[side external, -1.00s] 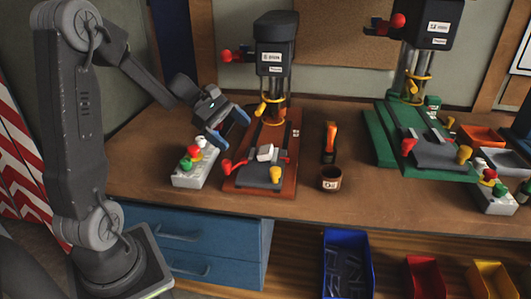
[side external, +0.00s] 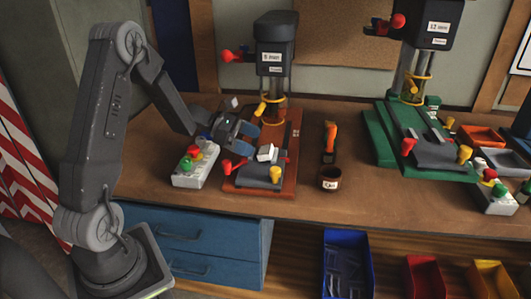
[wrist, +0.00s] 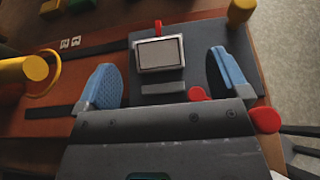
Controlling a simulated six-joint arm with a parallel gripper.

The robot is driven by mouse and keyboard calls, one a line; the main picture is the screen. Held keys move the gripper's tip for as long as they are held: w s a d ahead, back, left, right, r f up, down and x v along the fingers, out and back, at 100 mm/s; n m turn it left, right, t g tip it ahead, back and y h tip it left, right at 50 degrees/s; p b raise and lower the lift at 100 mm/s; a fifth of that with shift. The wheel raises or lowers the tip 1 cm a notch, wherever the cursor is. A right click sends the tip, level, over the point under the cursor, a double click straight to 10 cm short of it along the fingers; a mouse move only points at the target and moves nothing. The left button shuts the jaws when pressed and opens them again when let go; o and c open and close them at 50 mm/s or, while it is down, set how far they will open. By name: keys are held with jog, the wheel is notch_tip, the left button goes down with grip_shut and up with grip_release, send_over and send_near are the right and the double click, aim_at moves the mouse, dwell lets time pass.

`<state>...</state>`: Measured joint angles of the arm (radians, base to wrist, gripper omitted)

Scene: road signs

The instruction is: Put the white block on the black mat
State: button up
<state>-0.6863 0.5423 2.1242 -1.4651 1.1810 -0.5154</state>
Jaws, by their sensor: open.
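The white block (side external: 266,152) lies tilted on the dark grey vice (side external: 262,174) of the nearer drill press. In the wrist view the block (wrist: 160,53) shows a light grey face with a dark-edged rim. My gripper (side external: 247,141) is open, just above and left of the block in the side view. In the wrist view its two blue fingers stand apart, one on each side of the block, with a gap on both sides; I cannot tell whether they are level with it. I cannot clearly make out a separate black mat.
The drill press (side external: 275,50) rises behind the block, with a yellow handle (side external: 265,108) close to my gripper. A green-based second press (side external: 425,140) stands farther right.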

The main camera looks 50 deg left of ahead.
aim_at(270, 148)
jog(key=x, duration=0.5)
jog(key=shift+w+a+f, duration=0.1)
jog(key=shift+a, duration=0.1)
jog(key=shift+c, duration=0.3)
jog(key=c, duration=1.1)
